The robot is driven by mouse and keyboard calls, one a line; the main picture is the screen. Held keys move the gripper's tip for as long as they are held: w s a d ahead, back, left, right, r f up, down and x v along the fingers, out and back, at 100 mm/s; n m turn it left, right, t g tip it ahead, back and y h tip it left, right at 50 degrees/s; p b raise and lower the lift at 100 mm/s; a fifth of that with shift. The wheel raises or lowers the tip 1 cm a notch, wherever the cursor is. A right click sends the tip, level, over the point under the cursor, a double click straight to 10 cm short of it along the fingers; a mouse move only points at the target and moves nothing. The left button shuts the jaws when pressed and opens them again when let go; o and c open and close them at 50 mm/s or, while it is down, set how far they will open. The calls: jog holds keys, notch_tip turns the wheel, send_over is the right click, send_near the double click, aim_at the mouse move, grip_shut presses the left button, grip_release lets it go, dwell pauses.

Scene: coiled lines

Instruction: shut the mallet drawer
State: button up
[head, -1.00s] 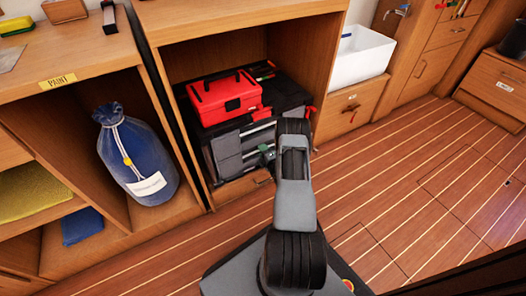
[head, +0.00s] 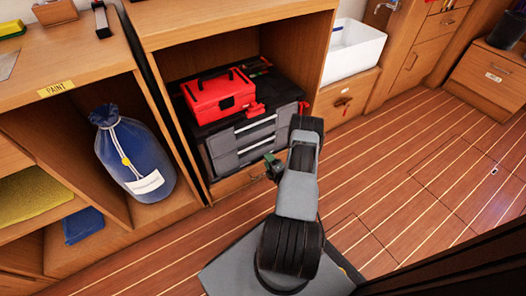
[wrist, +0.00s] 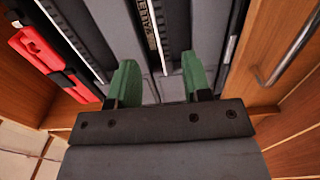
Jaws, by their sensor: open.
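A grey and black tool chest (head: 225,150) with several drawers stands in an open wooden bay. Its grey drawer fronts (head: 255,138) show left of my arm; the wrist view shows them sideways, with a partly readable white label (wrist: 150,25) on one. I cannot tell for certain how far any drawer stands out. My gripper (head: 273,168) is in front of the chest's lower right part. In the wrist view its two green fingers (wrist: 157,78) are apart, with nothing between them, pointing at the drawer fronts. I cannot tell whether they touch. My arm hides part of the chest's right side.
A red toolbox (head: 220,93) sits on the chest. A wooden drawer with a metal handle (wrist: 290,48) lies below the chest. A blue bag (head: 133,155) stands in the left bay, a white bin (head: 353,52) at the right. The plank floor (head: 420,180) at right is clear.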

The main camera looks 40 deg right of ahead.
jog(key=shift+s+a+p, duration=0.15)
jog(key=shift+s, duration=0.75)
jog(key=shift+s+a+p, duration=0.15)
jog(key=shift+s, duration=0.75)
